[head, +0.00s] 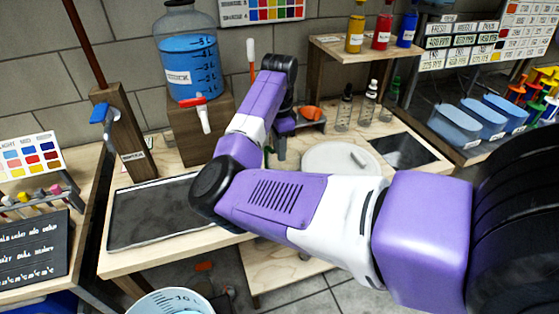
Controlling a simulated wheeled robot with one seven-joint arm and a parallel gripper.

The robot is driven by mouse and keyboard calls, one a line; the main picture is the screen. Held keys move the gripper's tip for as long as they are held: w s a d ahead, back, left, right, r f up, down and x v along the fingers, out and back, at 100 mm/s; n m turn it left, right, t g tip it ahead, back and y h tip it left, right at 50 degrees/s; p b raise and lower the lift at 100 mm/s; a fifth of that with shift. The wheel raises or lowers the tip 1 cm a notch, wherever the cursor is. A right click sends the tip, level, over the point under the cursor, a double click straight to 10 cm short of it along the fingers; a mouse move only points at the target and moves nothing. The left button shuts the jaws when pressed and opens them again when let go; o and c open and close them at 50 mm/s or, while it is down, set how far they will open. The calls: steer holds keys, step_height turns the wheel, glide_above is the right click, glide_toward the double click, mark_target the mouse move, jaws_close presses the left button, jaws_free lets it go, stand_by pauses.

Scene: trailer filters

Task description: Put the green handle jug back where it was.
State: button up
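My gripper (281,152) points down over the back of the wooden workbench (235,250), right of the big blue-water jug. It is small and partly hidden behind my own arm, so I cannot tell whether its fingers are open or hold something. I cannot make out a jug with a green handle for certain. Small things with green, orange and yellow parts (517,86) stand at the far right edge; their shape is too small to tell.
A large jug of blue water (190,62) with a red-and-white tap stands on a wooden block. A dark tray (150,222) lies at the front left. A white round plate (325,157), an orange bowl (313,113) and dropper bottles (368,100) stand beyond my arm. Blue bins (455,122) line the right.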

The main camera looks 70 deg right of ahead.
step_height(320, 180, up, 7)
steer(key=shift+r+b, duration=0.15)
steer(key=shift+b, duration=0.2)
stand_by(0.5)
